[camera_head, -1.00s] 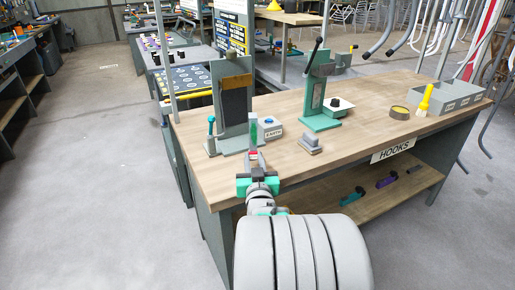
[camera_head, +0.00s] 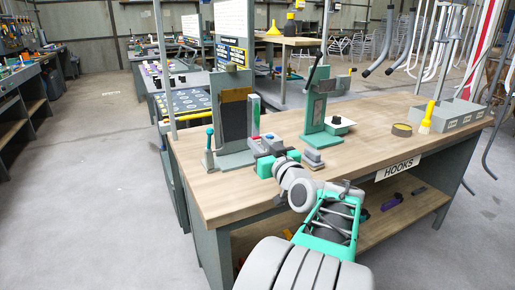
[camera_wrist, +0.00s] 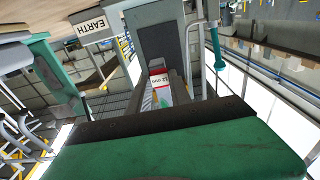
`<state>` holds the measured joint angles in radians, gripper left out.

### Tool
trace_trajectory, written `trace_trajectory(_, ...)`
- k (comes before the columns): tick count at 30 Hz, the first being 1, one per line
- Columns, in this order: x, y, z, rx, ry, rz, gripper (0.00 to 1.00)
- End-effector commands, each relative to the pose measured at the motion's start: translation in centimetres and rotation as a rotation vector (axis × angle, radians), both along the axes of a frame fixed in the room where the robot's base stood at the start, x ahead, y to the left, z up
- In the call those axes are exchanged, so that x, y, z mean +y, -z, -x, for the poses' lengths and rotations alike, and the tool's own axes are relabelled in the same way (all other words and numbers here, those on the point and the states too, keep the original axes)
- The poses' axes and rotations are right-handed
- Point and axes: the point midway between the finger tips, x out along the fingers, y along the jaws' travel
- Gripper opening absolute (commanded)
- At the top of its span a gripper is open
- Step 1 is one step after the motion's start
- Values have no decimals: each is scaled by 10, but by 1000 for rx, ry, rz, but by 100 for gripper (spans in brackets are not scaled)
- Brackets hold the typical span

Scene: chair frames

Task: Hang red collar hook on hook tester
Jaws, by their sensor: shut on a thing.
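My gripper (camera_head: 262,147) is shut on a small piece with a red part, which I take to be the red collar hook (camera_head: 256,137). In the wrist view a red and white labelled part (camera_wrist: 158,78) shows between the fingers; its hook end cannot be made out. A slim green and pale upright strip (camera_head: 255,110) stands just above the fingers; whether it belongs to the held piece is unclear. The grey stand with a dark panel (camera_head: 233,118), likely the hook tester, is just behind and left of my gripper. Contact between them cannot be told.
A teal-knobbed lever (camera_head: 209,145) is left of the stand. The bench's left front is clear.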

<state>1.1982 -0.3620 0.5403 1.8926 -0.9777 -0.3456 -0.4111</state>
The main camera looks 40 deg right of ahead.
Motion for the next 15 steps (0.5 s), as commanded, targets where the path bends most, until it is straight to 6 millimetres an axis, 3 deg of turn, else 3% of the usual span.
trace_trajectory(15,6,9,1,0,-18,2,0)
